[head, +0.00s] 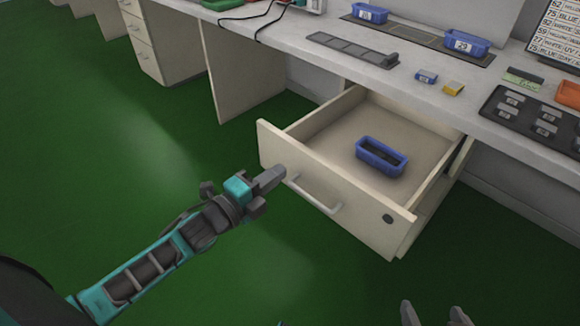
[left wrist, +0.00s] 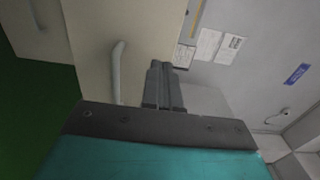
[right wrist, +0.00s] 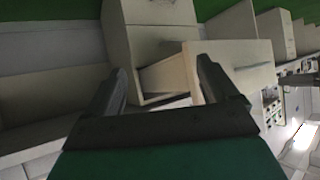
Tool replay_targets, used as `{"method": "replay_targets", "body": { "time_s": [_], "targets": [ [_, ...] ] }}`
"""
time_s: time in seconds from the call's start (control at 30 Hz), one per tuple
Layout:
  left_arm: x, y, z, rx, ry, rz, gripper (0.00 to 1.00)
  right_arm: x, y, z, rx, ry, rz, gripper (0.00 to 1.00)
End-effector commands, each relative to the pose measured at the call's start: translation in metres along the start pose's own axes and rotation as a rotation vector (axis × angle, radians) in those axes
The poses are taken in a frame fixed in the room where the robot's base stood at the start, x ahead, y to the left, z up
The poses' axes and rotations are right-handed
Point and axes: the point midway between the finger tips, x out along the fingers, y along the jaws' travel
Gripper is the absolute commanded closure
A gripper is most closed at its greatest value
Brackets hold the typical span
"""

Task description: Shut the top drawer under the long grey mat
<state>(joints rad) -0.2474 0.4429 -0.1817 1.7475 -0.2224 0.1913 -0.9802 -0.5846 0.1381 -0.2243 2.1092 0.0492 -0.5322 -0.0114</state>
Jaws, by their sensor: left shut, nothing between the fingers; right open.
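The top drawer (head: 290,158) is pulled out from under the worktop, its front facing me. Its bar handle (head: 314,194) is also in the left wrist view (left wrist: 118,72). A blue bin (head: 381,156) lies inside the drawer. My left gripper (head: 278,174) is shut and empty, close to the drawer front at the left of the handle; I cannot tell whether it touches. It also shows in the left wrist view (left wrist: 161,66). My right gripper (head: 435,312) is open and empty, low in front of the drawer. A long grey mat (head: 395,35) lies on the worktop.
On the worktop (head: 400,93) are a grey segmented strip (head: 345,47), blue bins (head: 466,42), small blue and yellow parts and a dark tray (head: 535,118). Another drawer unit (head: 140,45) stands back left. The green floor in front is clear.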

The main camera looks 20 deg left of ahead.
Motion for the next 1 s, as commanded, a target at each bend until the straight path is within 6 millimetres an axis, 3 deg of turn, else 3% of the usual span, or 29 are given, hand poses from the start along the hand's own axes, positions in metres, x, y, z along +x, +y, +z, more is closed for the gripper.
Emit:
{"method": "replay_targets", "body": {
  "time_s": [0.1, 0.3, 1.0],
  "targets": [
    [0.021, 0.001, 0.0, 0.001, 0.0, -0.002, 1.0, 0.003, -0.001, 0.004, -0.001, -0.002, -0.003, 0.13],
    [0.042, 0.001, 0.0, -0.001, -0.001, -0.001, 1.0, 0.004, -0.002, 0.0, -0.002, 0.009, -0.008, 0.13],
    [0.048, -0.001, 0.0, -0.002, -0.001, 0.001, 1.0, 0.004, -0.003, -0.002, -0.004, 0.008, -0.011, 0.13]
  ]
}}
